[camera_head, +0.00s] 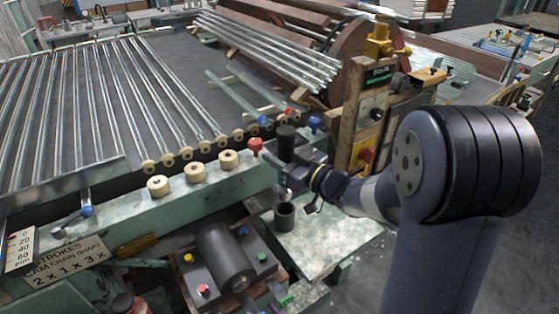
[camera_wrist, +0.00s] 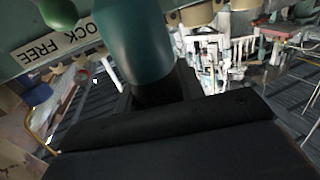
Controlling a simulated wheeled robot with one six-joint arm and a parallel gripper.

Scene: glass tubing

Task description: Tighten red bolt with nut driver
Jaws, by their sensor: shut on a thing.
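The nut driver's dark handle (camera_head: 286,136) stands upright in my gripper (camera_head: 287,163). A short piece of its silver shaft (camera_head: 285,191) shows below, over a dark cup (camera_head: 284,217); I cannot tell whether the tip is inside the cup. In the wrist view a dark teal handle (camera_wrist: 138,40) rises from my shut jaws (camera_wrist: 165,90). The red bolt (camera_head: 203,290) sits at the near left corner of a dark block with a grey cylinder (camera_head: 226,258), left of and nearer than my gripper. The fingertips are partly hidden.
Yellow (camera_head: 188,257), blue (camera_head: 243,230) and green (camera_head: 262,256) bolts sit on the same block. A red knob (camera_head: 255,146) stands on the green rail (camera_head: 130,212), close left of the driver. Wooden rollers and glass tubes lie behind. A control post (camera_head: 372,120) stands right.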

